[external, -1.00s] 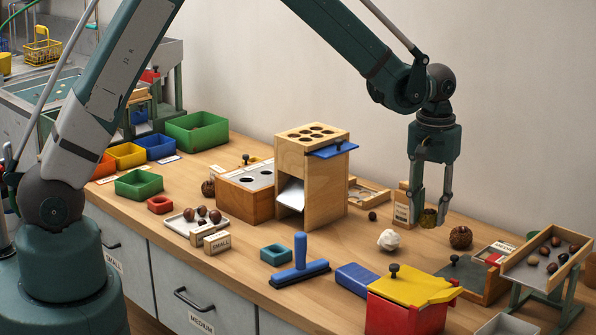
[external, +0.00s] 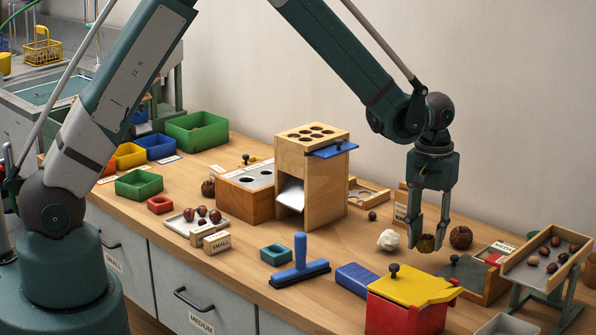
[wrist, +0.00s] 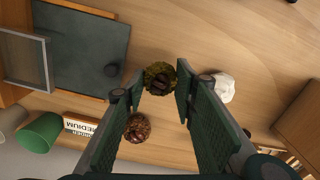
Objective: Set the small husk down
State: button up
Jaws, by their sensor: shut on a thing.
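The small husk (external: 427,243), greenish-brown and open-topped, is between the fingertips of my gripper (external: 428,240), low over the bench at the right. In the wrist view the husk (wrist: 160,78) shows at the far ends of the two green-padded fingers, with dark brown inside it. My gripper is shut on it and points straight down. The husk is at or just above the bench top; I cannot tell whether it touches. A second, browner husk (external: 461,237) lies on the bench just right of the gripper, and it also shows in the wrist view (wrist: 137,127).
A crumpled white ball (external: 388,240) lies close left of the gripper. A dark-topped box (external: 465,278) and a red box with a yellow lid (external: 415,290) stand in front. A tilted tray of chestnuts (external: 548,255) is at the right. A wooden tower (external: 325,185) stands left.

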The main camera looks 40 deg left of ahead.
aim_at(426, 248)
jog(key=shift+f+b, duration=0.3)
jog(key=shift+f, duration=1.4)
jog(key=shift+f, duration=0.1)
jog(key=o, duration=0.8)
notch_tip(426, 248, up, 12)
jog(key=shift+r+p, duration=0.15)
jog(key=shift+p, duration=0.95)
